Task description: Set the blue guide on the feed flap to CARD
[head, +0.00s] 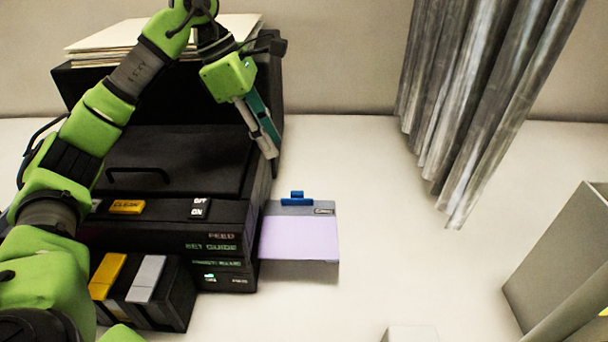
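The feed flap (275,209) juts out from the right side of a black machine (225,215). Its grey strip lies at the far edge, and a lilac sheet (299,238) covers the nearer part. The blue guide (297,199) sits on the grey strip, left of a small dark label (323,211) near the right end; the label is too small to read surely. My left gripper (272,152) hangs above and left of the guide, beside the machine, apart from the guide. Its fingers show close together at a slant, so their opening is unclear. My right gripper is out of view.
The machine carries a yellow CLEAN button (127,207), an OFF/ON switch (200,208) and a stack of paper (110,45). A block with yellow and grey keys (146,279) stands in front. A grey curtain (470,100) and bin (565,255) are right.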

